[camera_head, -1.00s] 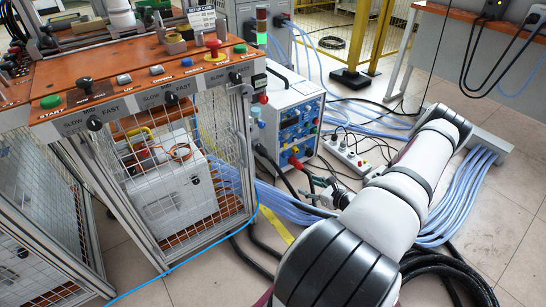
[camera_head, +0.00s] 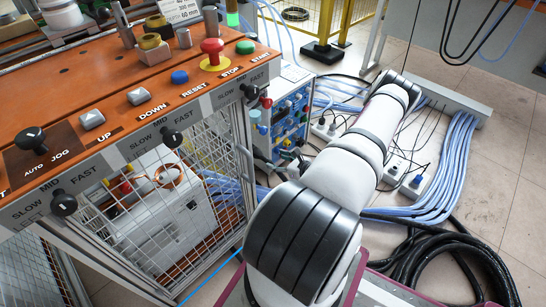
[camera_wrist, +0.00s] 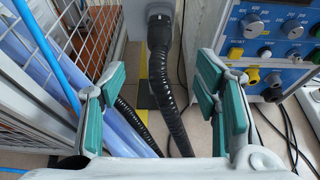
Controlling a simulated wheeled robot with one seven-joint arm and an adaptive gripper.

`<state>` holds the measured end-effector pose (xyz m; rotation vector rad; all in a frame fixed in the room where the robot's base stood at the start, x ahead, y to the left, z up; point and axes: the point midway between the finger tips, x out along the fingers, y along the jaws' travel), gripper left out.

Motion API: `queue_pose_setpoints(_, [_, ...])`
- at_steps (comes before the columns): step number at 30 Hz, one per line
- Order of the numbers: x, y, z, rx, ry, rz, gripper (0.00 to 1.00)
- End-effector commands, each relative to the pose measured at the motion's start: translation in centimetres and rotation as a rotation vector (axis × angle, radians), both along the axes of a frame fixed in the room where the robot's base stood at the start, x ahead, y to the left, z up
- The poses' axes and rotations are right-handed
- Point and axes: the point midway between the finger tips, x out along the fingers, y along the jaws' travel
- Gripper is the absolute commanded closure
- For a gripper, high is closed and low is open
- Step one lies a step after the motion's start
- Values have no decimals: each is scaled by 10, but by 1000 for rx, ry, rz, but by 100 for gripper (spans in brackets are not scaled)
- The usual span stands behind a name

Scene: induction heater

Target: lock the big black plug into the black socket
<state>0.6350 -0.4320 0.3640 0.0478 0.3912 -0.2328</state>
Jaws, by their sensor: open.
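In the wrist view the big black plug (camera_wrist: 160,22) is at the top centre, against a pale upright surface. Its thick black corrugated cable (camera_wrist: 165,95) runs down from it between my fingers. My gripper (camera_wrist: 162,72) is open, with green-padded fingers spread left and right of the cable and nothing held. The plug lies beyond the fingertips. I cannot make out the black socket separately, nor how far the plug is seated or turned in it.
The blue-fronted instrument box (camera_head: 290,118) stands close to the right finger in the wrist view. A wire-mesh cage (camera_head: 215,145) is on the left. A power strip (camera_head: 405,175), blue cables (camera_head: 450,185) and coiled black cable (camera_head: 440,265) lie on the floor.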

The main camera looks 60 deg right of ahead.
Motion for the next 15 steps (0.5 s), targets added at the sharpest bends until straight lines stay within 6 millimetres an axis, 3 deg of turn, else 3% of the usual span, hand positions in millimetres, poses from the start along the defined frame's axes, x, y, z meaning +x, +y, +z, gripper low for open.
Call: queue_pose_setpoints(15, [75,-17,-34,-1,-2,2,43])
